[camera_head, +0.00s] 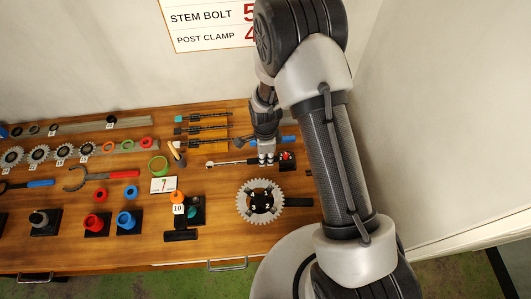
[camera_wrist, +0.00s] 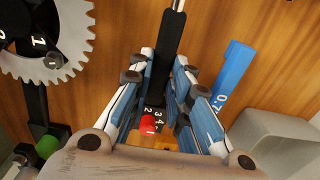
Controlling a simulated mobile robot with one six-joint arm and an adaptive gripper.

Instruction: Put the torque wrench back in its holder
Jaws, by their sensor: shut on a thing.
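The torque wrench (camera_head: 232,163) lies roughly level above or on the wooden bench, its metal end to the left and its handle under my gripper (camera_head: 266,160). In the wrist view its black handle (camera_wrist: 165,55) runs between the two fingers of my gripper (camera_wrist: 164,75), which are shut on it. I cannot tell whether the wrench touches the bench. No separate wrench holder is clearly visible.
A grey toothed chainring (camera_head: 260,201) with a numbered centre is below the gripper. A blue tool marked 0.7 (camera_wrist: 228,80) lies close beside the right finger.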

